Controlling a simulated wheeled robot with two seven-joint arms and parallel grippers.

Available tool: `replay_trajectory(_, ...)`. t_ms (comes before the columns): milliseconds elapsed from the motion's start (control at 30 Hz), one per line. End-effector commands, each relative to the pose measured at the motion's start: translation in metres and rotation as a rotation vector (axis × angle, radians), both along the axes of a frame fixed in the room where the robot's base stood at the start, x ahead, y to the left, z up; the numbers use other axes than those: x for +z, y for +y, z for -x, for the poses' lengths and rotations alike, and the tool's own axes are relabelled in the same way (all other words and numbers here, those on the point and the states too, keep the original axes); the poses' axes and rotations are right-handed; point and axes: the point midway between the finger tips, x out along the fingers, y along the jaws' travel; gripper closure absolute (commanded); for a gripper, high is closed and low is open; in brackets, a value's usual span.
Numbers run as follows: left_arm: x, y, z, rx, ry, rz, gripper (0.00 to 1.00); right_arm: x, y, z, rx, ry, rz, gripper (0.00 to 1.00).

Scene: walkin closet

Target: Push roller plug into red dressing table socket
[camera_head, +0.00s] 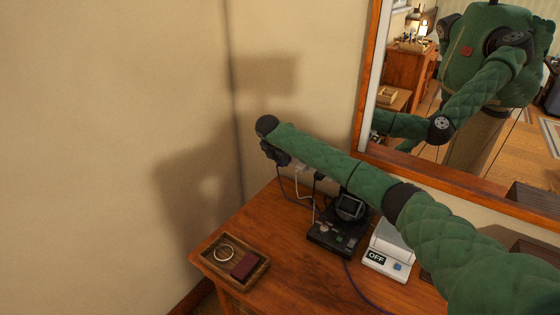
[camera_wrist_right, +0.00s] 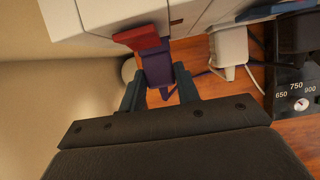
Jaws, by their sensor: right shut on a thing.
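My right gripper (camera_head: 277,157) is at the wall corner over the back of the wooden dressing table (camera_head: 285,265); my own wrist mostly hides it there. In the right wrist view its fingers (camera_wrist_right: 160,90) are shut on a dark blue-purple plug (camera_wrist_right: 158,68). The plug points up at a white socket strip (camera_wrist_right: 100,14), right by a red part (camera_wrist_right: 138,37) on the strip's edge. It appears to touch or nearly touch; I cannot tell if any of it is inside. A purple cord (camera_head: 283,186) hangs below the gripper. My left gripper is not in view.
A white plug (camera_wrist_right: 230,46) sits at the strip, right of the held plug. On the table are a black device with a dial (camera_head: 335,237), a white box marked OFF (camera_head: 387,255) and a wooden tray (camera_head: 213,269). A framed mirror (camera_head: 420,180) is behind my arm.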

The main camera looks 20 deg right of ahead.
Motion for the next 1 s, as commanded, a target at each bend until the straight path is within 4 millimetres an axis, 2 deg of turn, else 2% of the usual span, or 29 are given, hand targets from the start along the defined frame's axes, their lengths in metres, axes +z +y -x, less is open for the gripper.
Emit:
replay_trajectory(933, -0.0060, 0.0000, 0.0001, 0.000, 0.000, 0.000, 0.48, 0.0006, -0.0078, -0.0062, -0.001, -0.002, 0.000, 0.95)
replay_trajectory(967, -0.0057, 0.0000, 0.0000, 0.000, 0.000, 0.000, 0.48, 0.0008, -0.0079, -0.0062, -0.001, -0.002, 0.000, 0.64)
replay_trajectory(1000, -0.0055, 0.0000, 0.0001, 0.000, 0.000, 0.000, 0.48, 0.0010, -0.0079, -0.0062, -0.001, -0.002, 0.000, 0.56)
